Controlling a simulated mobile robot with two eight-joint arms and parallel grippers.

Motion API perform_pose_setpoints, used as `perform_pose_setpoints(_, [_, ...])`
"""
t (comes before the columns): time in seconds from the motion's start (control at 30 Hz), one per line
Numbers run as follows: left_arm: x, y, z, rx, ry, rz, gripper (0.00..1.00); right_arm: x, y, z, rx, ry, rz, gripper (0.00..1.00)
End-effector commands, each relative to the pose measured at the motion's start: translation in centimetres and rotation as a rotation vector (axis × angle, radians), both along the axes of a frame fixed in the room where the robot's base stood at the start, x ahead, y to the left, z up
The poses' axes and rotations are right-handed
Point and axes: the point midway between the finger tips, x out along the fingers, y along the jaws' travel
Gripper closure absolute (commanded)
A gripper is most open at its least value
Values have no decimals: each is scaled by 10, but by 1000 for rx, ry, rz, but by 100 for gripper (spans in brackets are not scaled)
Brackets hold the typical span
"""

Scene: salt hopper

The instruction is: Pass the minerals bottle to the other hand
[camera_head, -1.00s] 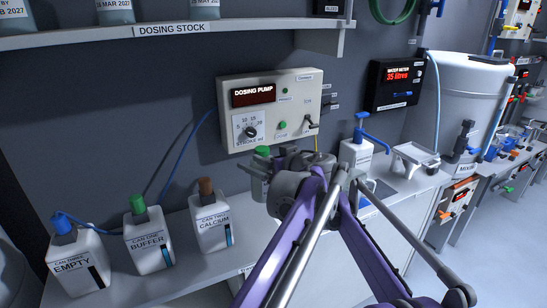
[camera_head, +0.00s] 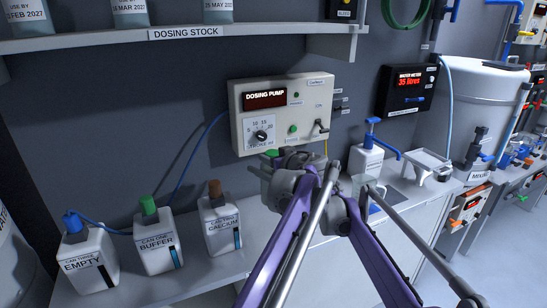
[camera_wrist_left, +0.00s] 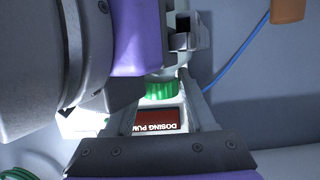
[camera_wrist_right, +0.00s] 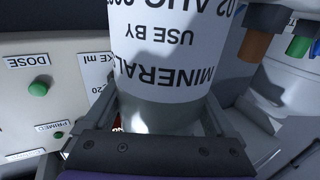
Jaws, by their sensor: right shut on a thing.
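The minerals bottle (camera_wrist_right: 165,50) has a white label reading MINERALS and USE BY. My right gripper (camera_wrist_right: 158,100) is shut on its body, with a finger on each side in the right wrist view. In the head view the bottle's green cap (camera_head: 271,154) shows in front of the dosing pump, and my wrists hide most of its body. In the left wrist view the green cap (camera_wrist_left: 160,90) lies between the fingers of my left gripper (camera_wrist_left: 170,82). These fingers look apart; I cannot tell whether they touch the bottle.
The dosing pump (camera_head: 282,112) is on the wall close behind the bottle. Cans marked empty (camera_head: 88,262), buffer (camera_head: 158,243) and calcium (camera_head: 219,228) stand on the counter at left. A shelf (camera_head: 120,41) hangs above.

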Motion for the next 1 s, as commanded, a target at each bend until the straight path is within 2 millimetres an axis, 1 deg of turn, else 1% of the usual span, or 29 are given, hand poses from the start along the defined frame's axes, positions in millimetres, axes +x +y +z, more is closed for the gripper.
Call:
perform_pose_setpoints(0.03, [0, -1, 0, -1, 0, -2, 64, 0, 1, 1, 1, 0, 2, 100])
perform_pose_setpoints(0.23, [0, -1, 0, -2, 0, -3, 100, 0, 1, 1, 2, -1, 3, 100])
perform_pose_setpoints(0.47, [0, -2, -1, -4, 1, -3, 100, -1, 2, 2, 4, -1, 3, 100])
perform_pose_setpoints(0.5, [-1, -2, 0, -3, 1, -4, 100, -1, 2, 2, 4, -1, 3, 8])
perform_pose_setpoints(0.53, [-1, -2, 0, -3, 1, -4, 100, -1, 2, 2, 4, -1, 3, 3])
perform_pose_setpoints(0.57, [-1, -2, 0, -3, 1, -4, 100, -1, 2, 2, 4, -1, 3, 0])
perform_pose_setpoints(0.87, [0, -1, 0, -1, 0, -2, 100, -2, -1, 1, 1, 0, 1, 0])
perform_pose_setpoints(1.0, [0, -1, 1, -1, 0, -2, 100, -14, -15, 1, 1, -1, -2, 0])
